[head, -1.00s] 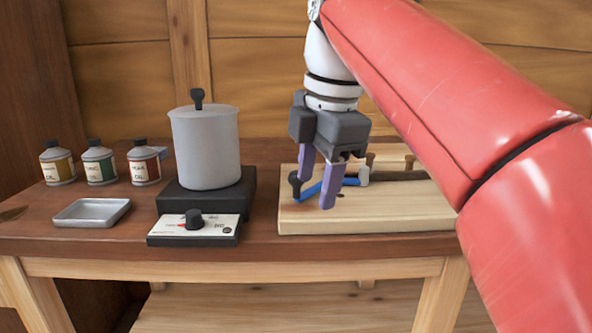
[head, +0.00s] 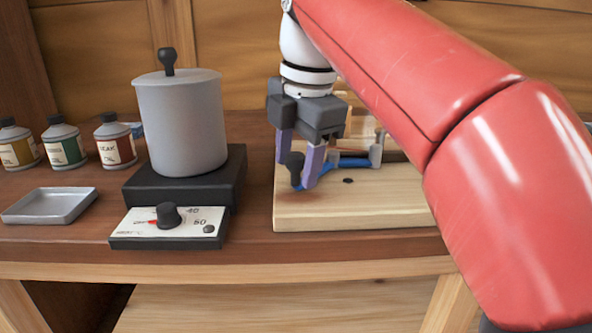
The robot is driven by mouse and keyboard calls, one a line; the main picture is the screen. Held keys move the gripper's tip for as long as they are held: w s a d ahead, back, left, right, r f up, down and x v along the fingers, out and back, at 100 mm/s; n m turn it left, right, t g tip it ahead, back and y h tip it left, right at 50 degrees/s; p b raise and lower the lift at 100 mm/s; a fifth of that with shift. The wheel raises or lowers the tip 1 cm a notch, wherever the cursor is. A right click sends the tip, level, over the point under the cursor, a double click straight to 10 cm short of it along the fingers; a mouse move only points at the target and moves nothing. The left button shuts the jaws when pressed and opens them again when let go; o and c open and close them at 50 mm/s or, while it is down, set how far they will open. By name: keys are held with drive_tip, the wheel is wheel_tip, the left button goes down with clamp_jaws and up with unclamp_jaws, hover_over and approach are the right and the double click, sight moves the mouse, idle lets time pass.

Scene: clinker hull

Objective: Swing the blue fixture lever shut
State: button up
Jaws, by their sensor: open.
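The blue fixture lever (head: 349,163) lies low over a pale wooden board (head: 390,208), running from a grey pivot post on the right to a black knob (head: 294,165) at its left end. My gripper (head: 298,170) points down with its two purple fingers apart. The knob shows in the gap between the fingers, and the right finger overlaps the lever just beside it. I cannot tell whether either finger touches. The gripper and red arm hide much of the fixture's back and right side.
A grey lidded pot (head: 182,125) stands on a black hot plate (head: 190,190) with a dial, left of the board. A shallow grey tray (head: 50,206) and several small bottles (head: 63,145) are farther left. The board's front is clear.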

drive_tip(key=shift+w+f, duration=0.1)
drive_tip(key=shift+f, duration=0.5)
drive_tip(key=shift+c, duration=0.2)
clamp_jaws()
